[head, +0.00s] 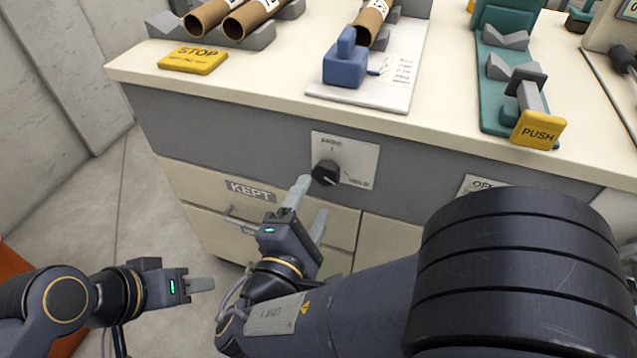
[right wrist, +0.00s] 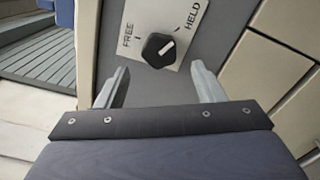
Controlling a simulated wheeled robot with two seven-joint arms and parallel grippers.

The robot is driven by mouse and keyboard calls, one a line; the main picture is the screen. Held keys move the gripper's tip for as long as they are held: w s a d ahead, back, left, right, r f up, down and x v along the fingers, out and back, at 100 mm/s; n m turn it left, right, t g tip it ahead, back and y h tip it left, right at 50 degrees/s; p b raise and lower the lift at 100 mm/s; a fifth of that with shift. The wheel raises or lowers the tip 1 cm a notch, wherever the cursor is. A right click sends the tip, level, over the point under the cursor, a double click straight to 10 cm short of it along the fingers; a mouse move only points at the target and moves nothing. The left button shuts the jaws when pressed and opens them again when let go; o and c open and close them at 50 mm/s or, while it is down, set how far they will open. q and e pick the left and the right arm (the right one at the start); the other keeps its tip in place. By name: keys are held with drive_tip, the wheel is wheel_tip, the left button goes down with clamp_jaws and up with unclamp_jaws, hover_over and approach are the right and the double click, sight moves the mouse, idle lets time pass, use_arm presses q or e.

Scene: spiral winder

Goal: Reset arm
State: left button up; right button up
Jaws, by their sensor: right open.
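My right gripper (head: 308,207) is in front of the bench's grey front panel, just below a black rotary knob (head: 325,173) on a pale label plate (head: 358,155). Its two fingers are apart with nothing between them. In the right wrist view the knob (right wrist: 158,50) sits just beyond the open fingertips (right wrist: 159,80), apart from them. The plate there reads FREE and HELD, and the knob's white mark points up and right, toward the HELD side. My left gripper (head: 200,285) is at the lower left, away from the bench; its finger gap is hidden from this angle.
A drawer marked KEPT (head: 250,190) lies below the panel. On the bench top are a yellow STOP block (head: 193,60), cardboard tubes (head: 215,12), a blue block (head: 345,65) and a teal fixture with a yellow PUSH block (head: 538,130).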

drive_tip(key=shift+s+a, duration=0.2)
drive_tip(key=shift+s, duration=0.45)
drive_tip(key=d+f+m+g+h, duration=0.1)
drive_tip(key=d+f+m+g, duration=0.25)
drive_tip(key=d+g, duration=0.4)
drive_tip(key=d+f+m+g+h, duration=0.15)
drive_tip(key=d+m+g, duration=0.25)
drive_tip(key=d, duration=0.7)
drive_tip(key=s+d+f+m+g+y, duration=0.3)
drive_tip(key=s+d+m+g+y, duration=0.15)
drive_tip(key=s+m+y, duration=0.5)
wheel_tip(320, 180, up, 35)
drive_tip(key=m+t+y+p, duration=0.2)
drive_tip(key=m+t+p, duration=0.1)
drive_tip(key=p, duration=2.9)
drive_tip(key=shift+s+m+t, duration=0.3)
drive_tip(key=shift+s+t, duration=0.15)
drive_tip(key=shift+t, duration=0.25)
